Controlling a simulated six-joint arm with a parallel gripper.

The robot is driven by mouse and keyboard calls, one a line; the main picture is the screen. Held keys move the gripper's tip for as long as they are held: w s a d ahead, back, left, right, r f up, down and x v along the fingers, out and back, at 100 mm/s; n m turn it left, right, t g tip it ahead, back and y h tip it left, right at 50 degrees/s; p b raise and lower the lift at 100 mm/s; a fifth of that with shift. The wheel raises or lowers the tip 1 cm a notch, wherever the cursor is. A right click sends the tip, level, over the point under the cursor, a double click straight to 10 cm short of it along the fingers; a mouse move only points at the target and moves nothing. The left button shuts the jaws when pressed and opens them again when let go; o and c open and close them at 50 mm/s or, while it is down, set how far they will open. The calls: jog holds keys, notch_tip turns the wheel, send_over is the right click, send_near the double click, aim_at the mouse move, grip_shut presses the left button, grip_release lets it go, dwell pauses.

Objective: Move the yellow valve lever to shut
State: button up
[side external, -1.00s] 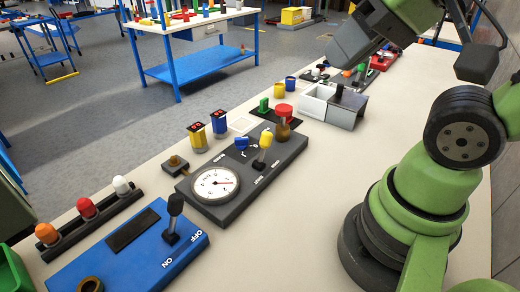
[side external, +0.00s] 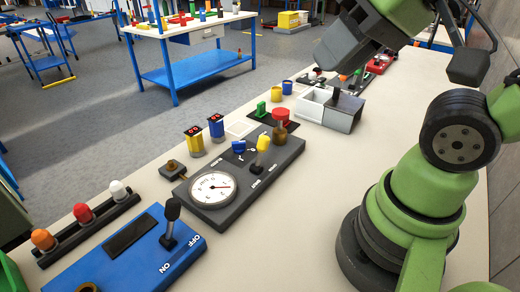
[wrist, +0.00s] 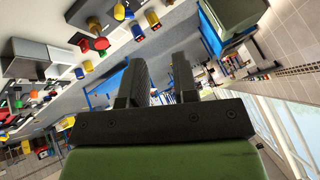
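The yellow valve lever (side external: 263,143) stands on a dark grey panel (side external: 228,212) in the side view. Its yellow grip leans up and slightly right from a dark base. White lettering lies beside it, too small to read surely. The panel also bears a white round gauge (side external: 212,188), a blue knob (side external: 238,147) and a red-topped brass part (side external: 280,122). My gripper (side external: 335,48) is high at the top, beyond and above the lever, well apart from it. In the wrist view my gripper (wrist: 158,75) has its two dark fingers apart with nothing held between them. I cannot surely pick out the lever there.
A blue panel with a black lever (side external: 170,225) and a lamp strip (side external: 85,220) stand nearer. Yellow and blue pedestals (side external: 205,135) flank the panel's far side. A white and grey box (side external: 330,108) stands beyond. The bench right of the panel is clear.

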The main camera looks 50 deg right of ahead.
jog(key=o, duration=0.4)
jog(key=w+d+f+n+g+h, duration=0.1)
jog(key=w+n, duration=0.1)
jog(key=n, duration=0.1)
jog(key=w+d+f+n+g+h, duration=0.1)
jog(key=w+f+n, duration=0.1)
jog(key=w+n, duration=0.1)
jog(key=w+f+n+g+h, duration=0.1)
jog(key=w+f+n+g, duration=0.1)
jog(key=n, duration=0.3)
jog(key=shift+w+d, duration=0.4)
jog(key=shift+w, duration=0.2)
jog(key=n+g+h, duration=0.2)
jog(key=n+h, duration=0.1)
jog(key=n, duration=0.9)
send_near(264, 137)
jog(key=x, duration=1.1)
grip_shut()
